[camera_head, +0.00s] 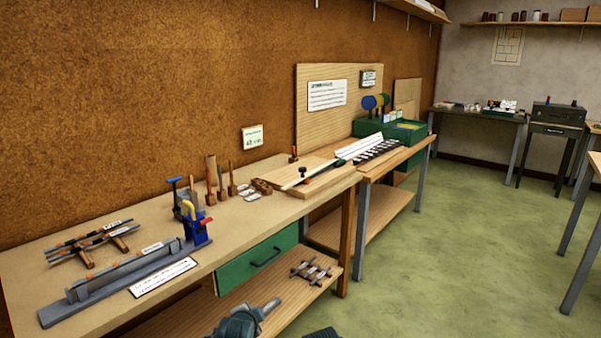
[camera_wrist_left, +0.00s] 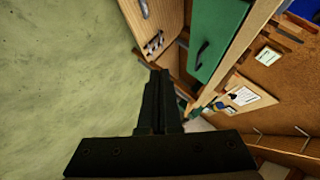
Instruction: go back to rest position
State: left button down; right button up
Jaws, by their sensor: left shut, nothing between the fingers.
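My left gripper (camera_wrist_left: 160,75) shows in the left wrist view as two dark fingers pressed together, with nothing between them. It points out over the green floor beside the workbench and touches nothing that I can see. The long workbench (camera_head: 75,230) runs along the brown wall in the head view. Its green drawer (camera_head: 240,268) is closed, and the drawer also shows in the left wrist view (camera_wrist_left: 212,35). My right gripper is not in view.
A blue vise (camera_head: 195,228), a long grey jig (camera_head: 100,284) and several upright tools stand on the bench. Several clamps (camera_head: 311,271) lie on the lower shelf. A second bench with a green box (camera_head: 410,131) stands further back. The green floor (camera_head: 460,260) to the right is clear.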

pick_arm(q)
jog(key=s+d+f+n+g, duration=0.3)
jog(key=s+g, duration=0.1)
jog(key=s, duration=0.3)
jog(key=s+d+f+n+g+y, duration=0.1)
jog(key=s+d+f+n+g, duration=0.15)
jog(key=s, duration=0.45)
jog(key=s+d+f+n+g, duration=0.25)
jog(key=s+f+g, duration=0.2)
jog(key=s, duration=0.25)
notch_tip(320, 180, up, 17)
jog(key=p, duration=1.6)
jog(key=shift+a, duration=0.3)
